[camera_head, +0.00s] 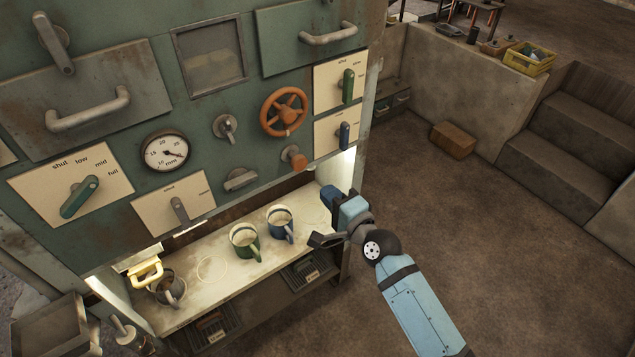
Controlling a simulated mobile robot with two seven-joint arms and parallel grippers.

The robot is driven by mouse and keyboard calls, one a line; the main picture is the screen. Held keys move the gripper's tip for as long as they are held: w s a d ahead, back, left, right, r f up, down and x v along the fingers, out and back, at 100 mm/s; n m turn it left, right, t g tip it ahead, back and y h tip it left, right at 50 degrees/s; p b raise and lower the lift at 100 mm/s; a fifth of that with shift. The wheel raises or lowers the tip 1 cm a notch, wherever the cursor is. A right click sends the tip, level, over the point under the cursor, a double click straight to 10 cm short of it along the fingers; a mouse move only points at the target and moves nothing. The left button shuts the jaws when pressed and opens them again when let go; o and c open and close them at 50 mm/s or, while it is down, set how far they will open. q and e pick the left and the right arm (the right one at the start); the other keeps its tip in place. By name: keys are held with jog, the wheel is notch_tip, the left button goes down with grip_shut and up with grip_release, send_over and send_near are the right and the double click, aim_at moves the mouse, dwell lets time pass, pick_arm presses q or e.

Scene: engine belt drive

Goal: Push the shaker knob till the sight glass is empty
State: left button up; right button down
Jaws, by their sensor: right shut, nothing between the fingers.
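The sight glass (212,63) is a dirty, framed square window high on the green machine front. A pale, murky fill shows behind it, mostly in the lower part; its exact level is hard to tell. An orange-brown knob (293,157) sticks out of the panel below the red handwheel; it looks like the shaker knob, though no label shows. My right gripper (328,194) is shut and empty, below and right of that knob, near the right end of the lit shelf. It is apart from the knob. My left gripper is out of view.
A green mug (244,241), a blue mug (281,224) and a grey mug (168,288) stand on the shelf (212,297). Open floor lies to the right.

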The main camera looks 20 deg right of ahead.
jog(key=v, duration=0.2)
jog(key=shift+s+d, duration=0.1)
jog(key=shift+s, duration=0.15)
dwell(1.0)
dwell(0.8)
jog(key=b+v, duration=0.2)
jog(key=b, duration=0.1)
jog(key=shift+s+b, duration=0.25)
jog(key=shift+b, duration=0.1)
